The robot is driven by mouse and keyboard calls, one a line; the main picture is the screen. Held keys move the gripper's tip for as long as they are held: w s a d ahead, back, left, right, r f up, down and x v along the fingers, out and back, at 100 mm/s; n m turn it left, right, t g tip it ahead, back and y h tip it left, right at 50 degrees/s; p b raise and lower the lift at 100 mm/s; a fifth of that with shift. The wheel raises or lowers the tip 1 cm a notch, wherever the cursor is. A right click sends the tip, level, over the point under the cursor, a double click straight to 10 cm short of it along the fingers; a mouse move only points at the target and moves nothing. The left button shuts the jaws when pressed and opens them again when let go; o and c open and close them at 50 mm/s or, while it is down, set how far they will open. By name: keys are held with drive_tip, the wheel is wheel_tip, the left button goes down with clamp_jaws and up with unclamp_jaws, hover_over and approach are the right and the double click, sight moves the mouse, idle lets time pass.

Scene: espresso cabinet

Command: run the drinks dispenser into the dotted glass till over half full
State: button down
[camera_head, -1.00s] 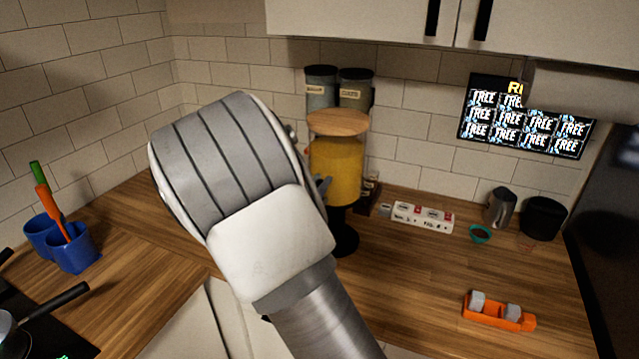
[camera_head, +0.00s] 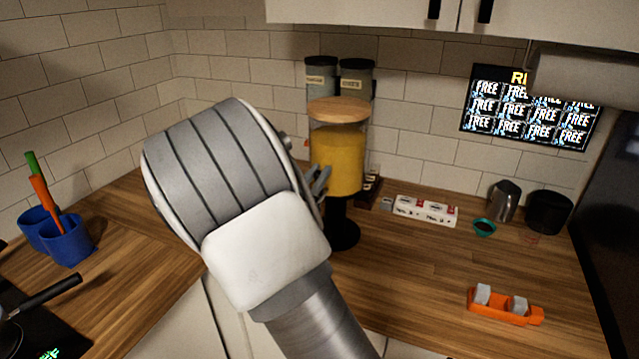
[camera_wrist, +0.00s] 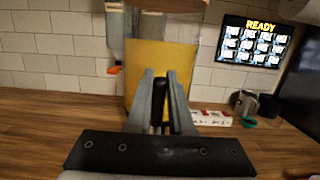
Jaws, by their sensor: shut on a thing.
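The drinks dispenser (camera_head: 337,160) stands on the counter near the back wall, with yellow liquid, a wooden lid and a black stand. In the wrist view its yellow tank (camera_wrist: 140,62) is directly ahead. My gripper (camera_head: 322,182) is at the dispenser's front left, mostly behind my own arm. In the wrist view my gripper (camera_wrist: 161,80) has its fingers close together around a small dark part in front of the tank, which looks like the tap. I cannot make out the dotted glass in either view; my arm hides the area in front of the tap.
Two grey canisters (camera_head: 320,82) stand behind the dispenser. A white box (camera_head: 425,211), a teal bowl (camera_head: 484,228), a steel pitcher (camera_head: 502,201) and a black container (camera_head: 548,212) are to the right. An orange holder (camera_head: 505,306) lies nearer. Blue cups (camera_head: 68,240) stand left.

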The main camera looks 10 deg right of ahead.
drive_tip(key=shift+s+a+f+t+h+b, duration=0.25)
drive_tip(key=shift+f+t+h+b, duration=0.15)
drive_tip(key=shift+t+b, duration=0.3)
drive_tip(key=shift+s+r, duration=0.15)
drive_tip(key=shift+r, duration=0.1)
drive_tip(key=c, duration=0.8)
unclamp_jaws()
drive_tip(key=shift+s+a, duration=0.1)
drive_tip(key=shift+a, duration=0.05)
drive_tip(key=b+v, duration=0.1)
drive_tip(key=v, duration=1.6)
drive_tip(key=shift+f+b, duration=0.3)
drive_tip(key=shift+b, duration=0.05)
